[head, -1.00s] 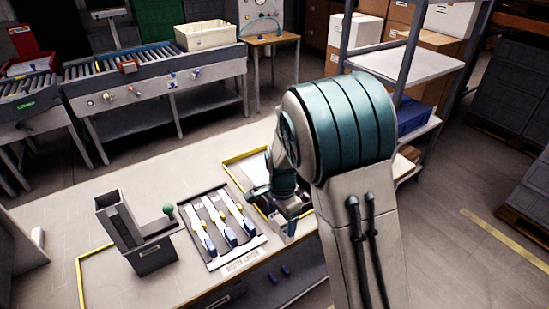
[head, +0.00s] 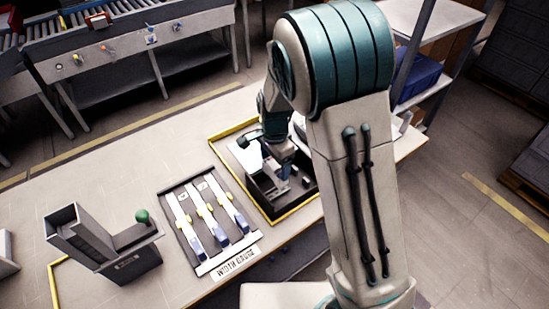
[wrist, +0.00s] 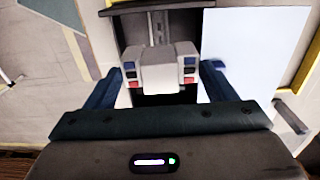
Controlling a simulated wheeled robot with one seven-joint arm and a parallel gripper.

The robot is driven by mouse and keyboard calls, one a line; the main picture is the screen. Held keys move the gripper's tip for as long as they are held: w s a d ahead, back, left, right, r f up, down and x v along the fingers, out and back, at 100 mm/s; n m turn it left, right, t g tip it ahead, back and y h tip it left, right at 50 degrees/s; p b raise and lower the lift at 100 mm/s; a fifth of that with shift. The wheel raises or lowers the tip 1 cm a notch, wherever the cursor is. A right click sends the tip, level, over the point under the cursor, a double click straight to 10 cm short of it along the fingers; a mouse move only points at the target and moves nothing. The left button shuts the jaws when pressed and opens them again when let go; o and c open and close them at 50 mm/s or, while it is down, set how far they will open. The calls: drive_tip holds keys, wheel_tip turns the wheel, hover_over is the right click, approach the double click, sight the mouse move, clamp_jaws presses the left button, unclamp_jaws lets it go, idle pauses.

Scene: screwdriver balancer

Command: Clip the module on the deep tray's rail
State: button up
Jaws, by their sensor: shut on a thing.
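The module (wrist: 160,70) is a light grey block with blue and red terminals on its sides. My gripper (wrist: 159,76) is shut on it, one blue finger at each side. The deep tray (wrist: 124,33) is dark-walled, and its metal rail (wrist: 158,25) runs away from me just beyond the module. The module covers the near part of the rail, so I cannot tell whether they touch. In the head view my gripper (head: 285,170) is low over the dark deep tray (head: 262,193), and the module cannot be made out clearly.
A yellow border (head: 276,221) surrounds the tray area. A pale sheet (wrist: 240,50) lies right of the tray in the wrist view. Left of it stand a rack (head: 205,219) with several blue-and-yellow pieces and a grey upright holder (head: 82,238) with a green knob. Bare table lies behind them.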

drive_tip(key=shift+w+f+b, duration=0.1)
drive_tip(key=shift+f+b, duration=2.55)
drive_tip(key=shift+f, duration=1.3)
drive_tip(key=shift+f+b, duration=0.3)
drive_tip(key=shift+f, duration=0.3)
drive_tip(key=shift+s+f, duration=0.15)
drive_tip(key=shift+s, duration=0.05)
drive_tip(key=o, duration=1.1)
drive_tip(key=shift+w, duration=0.1)
drive_tip(key=shift+r, duration=0.3)
wheel_tip(320, 180, up, 13)
drive_tip(key=shift+r, duration=0.1)
